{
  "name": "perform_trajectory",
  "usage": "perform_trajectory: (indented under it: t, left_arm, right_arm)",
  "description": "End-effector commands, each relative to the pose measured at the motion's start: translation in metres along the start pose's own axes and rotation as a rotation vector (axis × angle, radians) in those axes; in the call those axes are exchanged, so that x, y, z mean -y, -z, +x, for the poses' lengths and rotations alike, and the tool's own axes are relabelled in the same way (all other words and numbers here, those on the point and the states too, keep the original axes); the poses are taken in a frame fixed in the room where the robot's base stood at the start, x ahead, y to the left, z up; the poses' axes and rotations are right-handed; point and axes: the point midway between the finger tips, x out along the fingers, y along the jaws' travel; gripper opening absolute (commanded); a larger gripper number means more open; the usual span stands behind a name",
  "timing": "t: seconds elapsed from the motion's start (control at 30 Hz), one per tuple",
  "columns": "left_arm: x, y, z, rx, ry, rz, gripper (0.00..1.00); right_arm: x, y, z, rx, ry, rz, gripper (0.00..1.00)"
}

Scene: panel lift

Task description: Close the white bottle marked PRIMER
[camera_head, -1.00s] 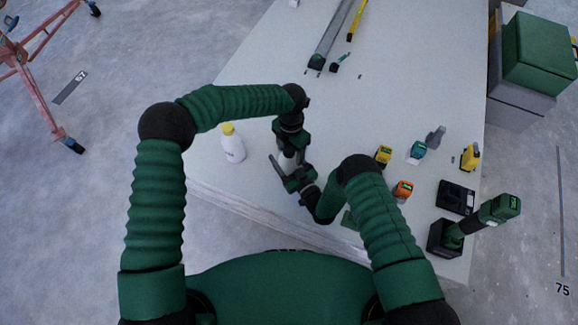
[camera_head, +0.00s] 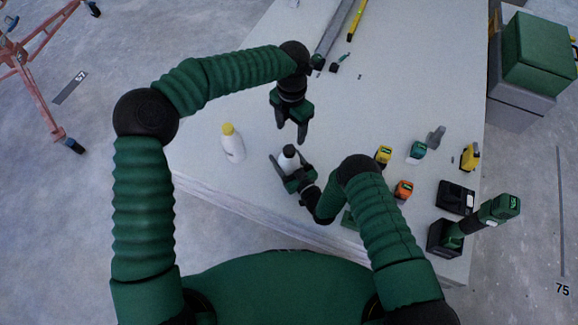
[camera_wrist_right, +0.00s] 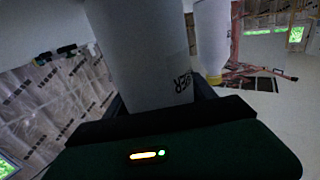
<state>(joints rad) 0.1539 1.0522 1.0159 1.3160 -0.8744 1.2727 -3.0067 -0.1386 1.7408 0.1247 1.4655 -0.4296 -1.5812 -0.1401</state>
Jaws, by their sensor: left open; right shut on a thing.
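A white bottle (camera_head: 288,161) with a dark top stands between the jaws of my right gripper (camera_head: 291,170), which is shut on it. I cannot tell whether a cap is on the held bottle. Another white bottle (camera_head: 234,148) with a yellow cap stands to the left, and also shows in the right wrist view (camera_wrist_right: 212,40).
The pale panel table (camera_head: 240,90) is clear around the bottles. To the right are a yellow tool (camera_head: 383,154), an orange one (camera_head: 402,190), a teal one (camera_head: 417,151) and black boxes (camera_head: 455,197). Long bars (camera_head: 335,35) lie at the back.

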Motion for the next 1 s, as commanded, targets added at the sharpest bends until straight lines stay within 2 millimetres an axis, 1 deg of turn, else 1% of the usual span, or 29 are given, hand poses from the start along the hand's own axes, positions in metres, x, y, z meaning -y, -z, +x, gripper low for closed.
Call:
perform_trajectory:
  t: [0.07, 0.1, 0.27, 0.53, 0.67, 0.77, 1.0]
  left_arm:
    - [0.0, 0.0, 0.0, 0.0, 0.0, 0.0, 0.6]
    - [0.0, 0.0, 0.0, 0.0, 0.0, 0.0, 0.6]
    - [0.0, 0.0, 0.0, 0.0, 0.0, 0.0, 0.6]
    - [0.0, 0.0, 0.0, 0.001, 0.0, 0.0, 0.6]
    - [0.0, 0.0, -0.004, 0.001, 0.0, 0.0, 0.6]
    - [0.0, 0.0, -0.011, 0.001, 0.0, 0.0, 0.6]
    - [0.001, 0.001, -0.029, 0.001, 0.0, 0.0, 0.6]
  right_arm:
    - [0.0, -0.001, 0.0, 0.001, 0.0, 0.0, 0.0]
    - [0.0, -0.001, 0.0, 0.001, 0.0, 0.0, 0.69]
    - [0.0, 0.0, 0.0, 0.001, 0.0, 0.0, 0.89]
    - [0.0, 0.0, 0.0, 0.0, 0.0, 0.0, 0.89]
    - [0.0, 0.001, -0.008, 0.003, 0.0, 0.0, 0.89]
    - [0.0, 0.002, -0.025, 0.005, 0.0, 0.001, 0.89]
    - [0.0, 0.002, -0.085, 0.006, -0.002, 0.002, 0.89]
